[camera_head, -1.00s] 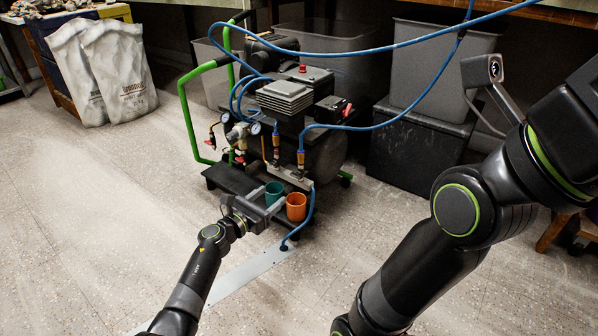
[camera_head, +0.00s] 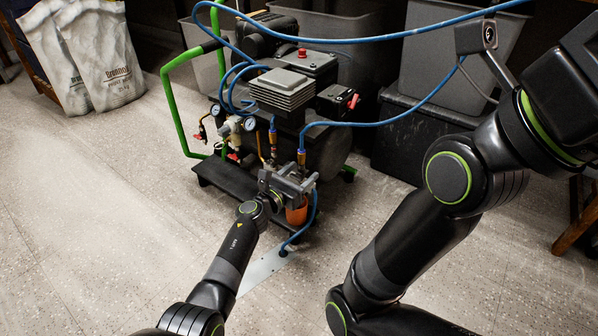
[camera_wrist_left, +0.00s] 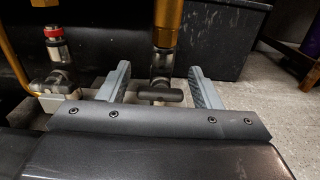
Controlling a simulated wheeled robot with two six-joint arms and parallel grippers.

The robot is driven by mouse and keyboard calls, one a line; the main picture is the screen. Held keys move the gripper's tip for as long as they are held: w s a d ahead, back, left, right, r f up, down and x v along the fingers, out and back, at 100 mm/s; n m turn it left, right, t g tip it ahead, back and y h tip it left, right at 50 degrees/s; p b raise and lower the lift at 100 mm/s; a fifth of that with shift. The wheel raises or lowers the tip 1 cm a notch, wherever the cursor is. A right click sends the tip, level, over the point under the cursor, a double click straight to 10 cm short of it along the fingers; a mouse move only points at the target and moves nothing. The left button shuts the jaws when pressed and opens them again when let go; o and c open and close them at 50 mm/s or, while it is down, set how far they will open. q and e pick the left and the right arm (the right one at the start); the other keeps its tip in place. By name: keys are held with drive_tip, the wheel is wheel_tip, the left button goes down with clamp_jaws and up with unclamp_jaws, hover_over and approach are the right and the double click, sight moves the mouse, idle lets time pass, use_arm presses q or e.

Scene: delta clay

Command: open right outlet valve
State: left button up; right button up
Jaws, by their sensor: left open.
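The right outlet valve shows in the left wrist view as a small dark crosswise handle (camera_wrist_left: 160,95) below a brass fitting (camera_wrist_left: 167,22). In the head view, the brass and blue fitting (camera_head: 301,157) of this outlet stands at the front of the compressor, with a blue hose above it. My left gripper (camera_wrist_left: 160,87) is open, with one grey finger on each side of the handle; I see gaps on both sides and no clear contact. In the head view my left gripper (camera_head: 299,179) is at the outlet manifold and hides the handle. My right gripper is not in view.
The compressor (camera_head: 282,92) has a green frame (camera_head: 168,105) and looping blue hoses (camera_head: 420,103). Dark bins (camera_head: 415,145) stand at the right and white sacks (camera_head: 100,55) at the left.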

use_arm(q)
drive_tip(key=c, duration=1)
drive_tip(key=shift+r+n+p, duration=0.15)
drive_tip(key=shift+n+p, duration=0.4)
drive_tip(key=shift+n, duration=1.55)
drive_tip(key=o, duration=1)
